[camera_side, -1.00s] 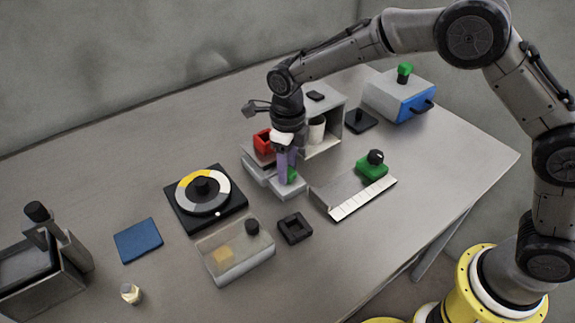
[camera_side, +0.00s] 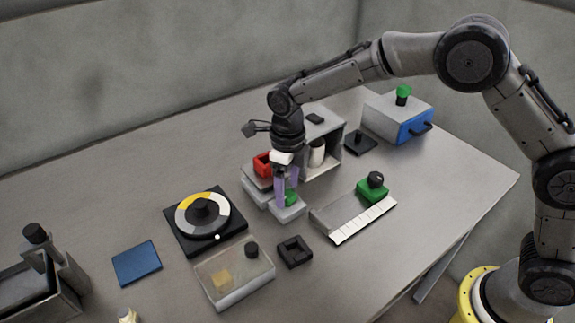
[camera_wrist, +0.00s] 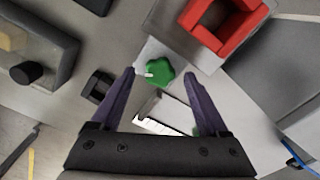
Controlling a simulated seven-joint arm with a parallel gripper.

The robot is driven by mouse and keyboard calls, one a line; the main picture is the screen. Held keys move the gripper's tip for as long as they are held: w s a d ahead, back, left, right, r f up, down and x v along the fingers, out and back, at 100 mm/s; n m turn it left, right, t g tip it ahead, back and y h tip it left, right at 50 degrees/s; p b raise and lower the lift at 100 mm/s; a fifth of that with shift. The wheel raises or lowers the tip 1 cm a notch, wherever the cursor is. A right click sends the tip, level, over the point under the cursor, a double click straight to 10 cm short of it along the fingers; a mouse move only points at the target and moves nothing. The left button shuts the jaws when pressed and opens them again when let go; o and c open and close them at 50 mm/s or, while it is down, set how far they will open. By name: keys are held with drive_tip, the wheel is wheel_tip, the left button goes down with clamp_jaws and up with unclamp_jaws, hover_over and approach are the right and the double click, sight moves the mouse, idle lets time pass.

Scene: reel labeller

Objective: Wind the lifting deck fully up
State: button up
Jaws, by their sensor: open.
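The lifting deck (camera_side: 254,189) is a grey unit left of the shelf, with a red open box (camera_side: 263,164) on top; the box also shows in the wrist view (camera_wrist: 224,27). A green lobed knob (camera_wrist: 162,72) with a white mark sits on its lower front block (camera_side: 289,213). My gripper (camera_side: 287,201) points down over this block. Its purple fingers are open and stand either side of the knob in the wrist view (camera_wrist: 160,75), with gaps showing. I cannot tell their exact height against it. The deck's height is hard to judge.
A grey shelf (camera_side: 336,150) stands close behind the gripper. A scaled slide with a green block (camera_side: 372,191) is to the right, a black square socket (camera_side: 294,251) in front, and a dial (camera_side: 203,213) and clear-lidded box (camera_side: 236,277) to the left. Table right of the slide is clear.

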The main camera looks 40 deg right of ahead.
sight(288, 193)
wheel_tip(288, 193, up, 13)
idle(0.4)
drive_tip(key=shift+d+r, duration=0.1)
